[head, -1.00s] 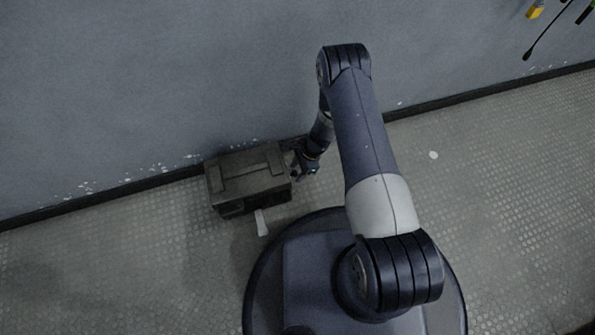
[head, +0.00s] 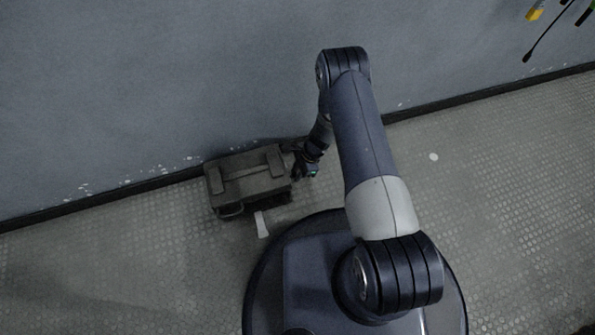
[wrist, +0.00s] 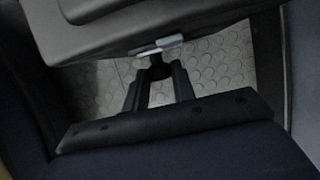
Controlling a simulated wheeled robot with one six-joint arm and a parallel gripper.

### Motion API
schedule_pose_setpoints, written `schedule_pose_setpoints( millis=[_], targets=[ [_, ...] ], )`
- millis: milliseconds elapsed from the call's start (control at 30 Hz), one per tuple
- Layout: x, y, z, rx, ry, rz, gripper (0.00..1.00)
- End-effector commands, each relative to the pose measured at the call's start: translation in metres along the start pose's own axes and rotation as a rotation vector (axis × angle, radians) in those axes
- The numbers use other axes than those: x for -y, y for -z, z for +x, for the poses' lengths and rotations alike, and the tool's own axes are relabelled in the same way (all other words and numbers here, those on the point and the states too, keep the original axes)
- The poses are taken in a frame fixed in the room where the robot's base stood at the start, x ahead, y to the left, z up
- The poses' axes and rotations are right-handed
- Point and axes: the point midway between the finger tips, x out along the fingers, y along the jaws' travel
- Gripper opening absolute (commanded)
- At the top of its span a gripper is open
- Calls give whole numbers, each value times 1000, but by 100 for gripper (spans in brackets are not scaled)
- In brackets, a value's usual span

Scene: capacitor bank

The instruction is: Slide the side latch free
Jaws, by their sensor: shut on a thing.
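A dark grey box (head: 248,176) stands on the floor against the wall in the head view. My gripper (head: 300,172) is at its right side. In the wrist view the dark box body (wrist: 120,28) fills the top. A small light metal latch (wrist: 158,47) shows at its lower edge. My gripper (wrist: 158,78) points at the latch, with its two fingers closed on a small dark knob (wrist: 157,70) just below the latch plate. How the knob joins the latch is too dark to tell.
A pale strip (head: 262,224) lies on the floor in front of the box, close to my round base. The blue-grey wall (head: 180,80) is right behind the box. Textured floor (head: 500,160) is open to the right. Yellow and dark items (head: 535,12) hang at the top right.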

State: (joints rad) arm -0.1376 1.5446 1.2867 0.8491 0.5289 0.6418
Motion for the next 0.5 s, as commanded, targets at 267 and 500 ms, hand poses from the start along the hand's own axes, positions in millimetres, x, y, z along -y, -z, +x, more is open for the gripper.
schedule_pose_setpoints(
  millis=[267, 500],
  targets=[
    [-12, 0, 0, 3, -3, 3, 0],
    [-29, 0, 0, 2, -1, 2, 0]
  ],
)
